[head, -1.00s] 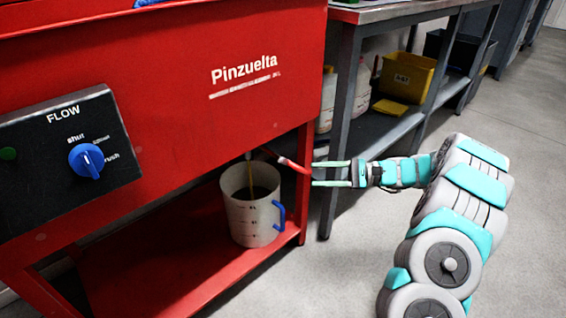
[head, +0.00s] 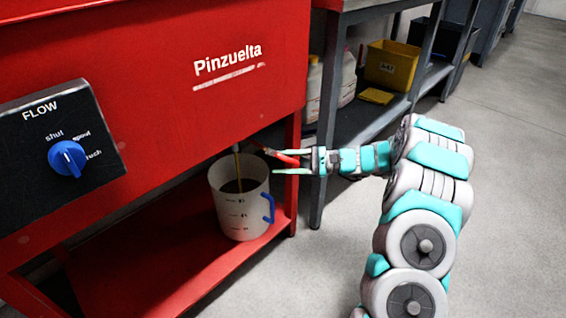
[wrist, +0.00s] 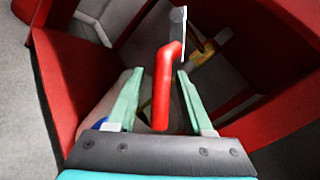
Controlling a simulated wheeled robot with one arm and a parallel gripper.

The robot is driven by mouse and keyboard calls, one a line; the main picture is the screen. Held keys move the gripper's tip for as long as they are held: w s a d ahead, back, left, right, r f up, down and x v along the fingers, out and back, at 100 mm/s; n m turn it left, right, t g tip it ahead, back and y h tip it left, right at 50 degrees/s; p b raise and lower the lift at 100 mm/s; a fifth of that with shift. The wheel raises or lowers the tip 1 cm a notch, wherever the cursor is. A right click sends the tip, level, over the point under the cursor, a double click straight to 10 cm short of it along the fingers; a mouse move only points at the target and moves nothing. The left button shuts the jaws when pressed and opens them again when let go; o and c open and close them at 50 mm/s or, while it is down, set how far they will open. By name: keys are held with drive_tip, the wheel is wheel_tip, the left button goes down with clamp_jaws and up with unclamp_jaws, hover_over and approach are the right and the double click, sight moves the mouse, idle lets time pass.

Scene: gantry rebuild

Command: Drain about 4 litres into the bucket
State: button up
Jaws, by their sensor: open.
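The white bucket (head: 228,211) with a blue handle and dark marks stands upright on the red machine's lower shelf. A thin brown stream (head: 238,166) falls into it from above, and dark liquid (head: 238,186) shows inside; I cannot read its level against the marks. The red lever (head: 290,160) sticks out beside the stream. My gripper (head: 271,161) is open, its fingers on either side of the lever. In the wrist view, the red lever (wrist: 163,90) lies between the open fingers of my gripper (wrist: 158,72), with gaps at both sides. The bucket is partly hidden there.
The red machine (head: 150,85) carries a FLOW panel with a blue knob (head: 67,158); its setting is unclear. A grey workbench (head: 330,110) stands behind my gripper, with jugs and a yellow bin (head: 391,65) on its lower shelf. The floor at right is clear.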

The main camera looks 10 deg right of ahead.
drive_tip(key=shift+c, duration=0.3)
clamp_jaws()
idle(1.1)
